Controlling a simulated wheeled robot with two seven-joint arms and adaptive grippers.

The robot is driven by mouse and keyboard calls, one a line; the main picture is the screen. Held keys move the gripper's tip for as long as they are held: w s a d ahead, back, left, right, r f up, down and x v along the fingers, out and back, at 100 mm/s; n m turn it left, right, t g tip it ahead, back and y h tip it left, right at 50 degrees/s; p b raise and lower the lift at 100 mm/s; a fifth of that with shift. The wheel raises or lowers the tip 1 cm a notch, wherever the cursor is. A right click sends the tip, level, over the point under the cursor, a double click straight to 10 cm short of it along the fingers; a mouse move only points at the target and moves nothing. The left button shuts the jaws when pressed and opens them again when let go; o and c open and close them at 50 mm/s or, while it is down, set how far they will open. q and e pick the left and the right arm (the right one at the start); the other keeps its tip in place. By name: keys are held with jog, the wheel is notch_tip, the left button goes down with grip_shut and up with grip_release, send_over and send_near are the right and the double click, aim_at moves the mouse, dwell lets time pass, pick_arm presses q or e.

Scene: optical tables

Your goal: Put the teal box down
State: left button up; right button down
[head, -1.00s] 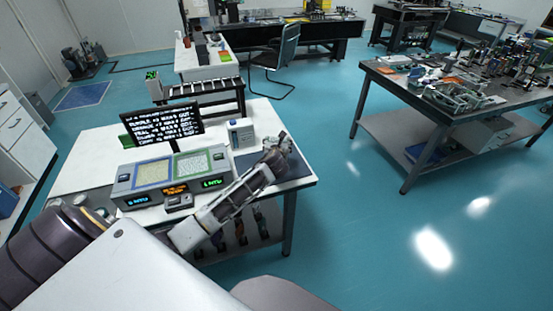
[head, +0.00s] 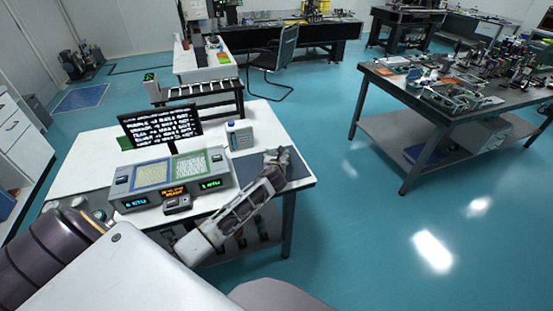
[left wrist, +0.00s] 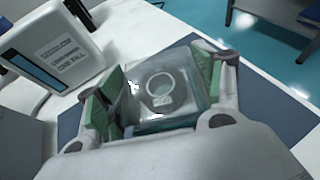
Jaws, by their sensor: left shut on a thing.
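The teal box (left wrist: 184,112) is a see-through, greenish block with a pale ring-shaped mark, seen from above in the left wrist view. My left gripper (left wrist: 157,92) is shut on it, with a green pad on either side. In the head view my left gripper (head: 278,160) is over the dark mat (head: 243,168) at the right end of the white table, and the box is hidden there or too small to make out. The mat (left wrist: 285,118) lies under the box in the left wrist view. I cannot tell whether the box touches it. My right gripper is not in view.
A grey console (head: 170,177) with two panels and a screen (head: 160,127) stand further left. The table's right edge is close to the mat.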

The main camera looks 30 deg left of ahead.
pick_arm(q)
jog(key=shift+f, duration=0.45)
jog(key=o, duration=1)
jog(key=shift+f, duration=0.1)
jog(key=shift+o, duration=0.2)
jog(key=shift+v, duration=6.05)
jog(key=shift+o, duration=0.4)
jog(key=shift+w, duration=0.1)
